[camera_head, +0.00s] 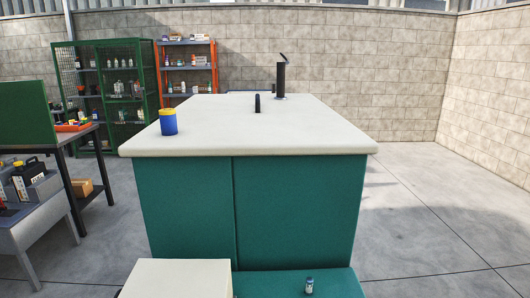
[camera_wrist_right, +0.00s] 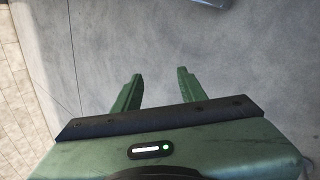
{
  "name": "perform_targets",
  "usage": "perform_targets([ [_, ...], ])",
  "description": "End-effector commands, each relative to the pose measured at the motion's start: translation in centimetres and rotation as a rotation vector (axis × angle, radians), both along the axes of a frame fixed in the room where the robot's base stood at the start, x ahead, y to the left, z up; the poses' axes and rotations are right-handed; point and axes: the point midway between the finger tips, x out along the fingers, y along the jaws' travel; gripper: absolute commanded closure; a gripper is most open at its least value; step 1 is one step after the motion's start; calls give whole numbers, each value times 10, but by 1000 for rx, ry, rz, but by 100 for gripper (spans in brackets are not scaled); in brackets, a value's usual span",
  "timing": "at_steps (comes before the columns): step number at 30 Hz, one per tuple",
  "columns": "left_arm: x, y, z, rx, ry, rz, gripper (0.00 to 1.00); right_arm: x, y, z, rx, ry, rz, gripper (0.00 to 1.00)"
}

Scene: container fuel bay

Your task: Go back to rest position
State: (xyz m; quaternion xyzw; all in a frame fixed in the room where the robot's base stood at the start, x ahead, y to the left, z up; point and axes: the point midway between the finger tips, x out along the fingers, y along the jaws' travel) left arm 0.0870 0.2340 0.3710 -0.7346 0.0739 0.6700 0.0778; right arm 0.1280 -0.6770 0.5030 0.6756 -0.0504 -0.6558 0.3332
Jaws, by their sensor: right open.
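My right gripper (camera_wrist_right: 159,85) shows in the right wrist view with its two green fingers apart. Nothing is between them, and bare grey floor lies beyond. Neither gripper shows in the head view, and my left gripper is in no view. The task line names no object.
A large teal block with a cream top (camera_head: 215,140) fills the middle; a blue pot with a yellow lid (camera_head: 168,122) stands on it. A green mesh cabinet (camera_head: 118,85), an orange shelf (camera_head: 188,65) and a dark-legged table (camera_head: 75,140) are left. The right floor is clear.

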Motion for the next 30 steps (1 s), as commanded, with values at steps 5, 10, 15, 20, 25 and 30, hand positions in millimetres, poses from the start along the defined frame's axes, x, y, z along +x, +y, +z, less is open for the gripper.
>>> perform_targets([
  [5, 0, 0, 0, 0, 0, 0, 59, -20, 127, -67, 172, 0, -54, 59],
  [10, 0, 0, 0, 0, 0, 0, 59, -33, 251, -108, 327, -1, -102, 59],
  [15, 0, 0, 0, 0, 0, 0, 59, -39, 361, -127, 462, -1, -143, 59],
  [20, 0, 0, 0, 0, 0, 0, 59, -40, 423, -131, 535, -1, -167, 59],
  [25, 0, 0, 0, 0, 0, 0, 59, -40, 428, -132, 540, -1, -169, 59],
  [30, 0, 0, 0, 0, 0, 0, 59, -40, 428, -132, 540, -1, -169, 59],
])
